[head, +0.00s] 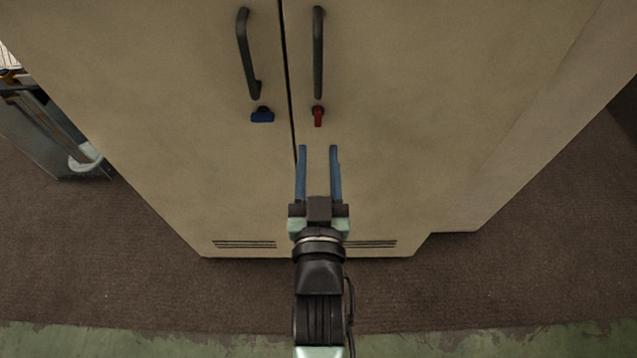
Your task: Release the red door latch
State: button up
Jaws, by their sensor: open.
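The red latch (318,115) is a small knob with its lever pointing down, on the right door (400,130) of a tan cabinet, just below that door's black handle (318,52). My gripper (318,149) is open, with two blue fingers apart and nothing between them. In the head view the fingertips are just below the red latch and lined up with it. They look apart from the latch, but I cannot tell how far they are from the door's surface.
A blue latch (262,115), turned sideways, sits on the left door below another black handle (246,53). A narrow gap parts the two doors. A grey metal object (55,130) stands at the far left. Brown floor (130,260) in front is clear.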

jog(key=shift+s, duration=2.65)
jog(key=shift+r, duration=0.1)
jog(key=w+r+t, duration=0.2)
jog(key=w+r, duration=0.1)
jog(key=r, duration=0.4)
jog(key=w+r+t, duration=0.1)
jog(key=w+r, duration=0.2)
jog(key=r, duration=0.5)
jog(key=s+r+t+p, duration=0.3)
jog(key=r+p, duration=0.4)
jog(key=r, duration=1.6)
jog(key=s+r+t+p, duration=0.3)
jog(key=s+r+p, duration=0.2)
jog(key=r, duration=1.9)
jog(key=p, duration=0.3)
jog(key=shift+r, duration=0.35)
jog(key=shift+a+f, duration=0.1)
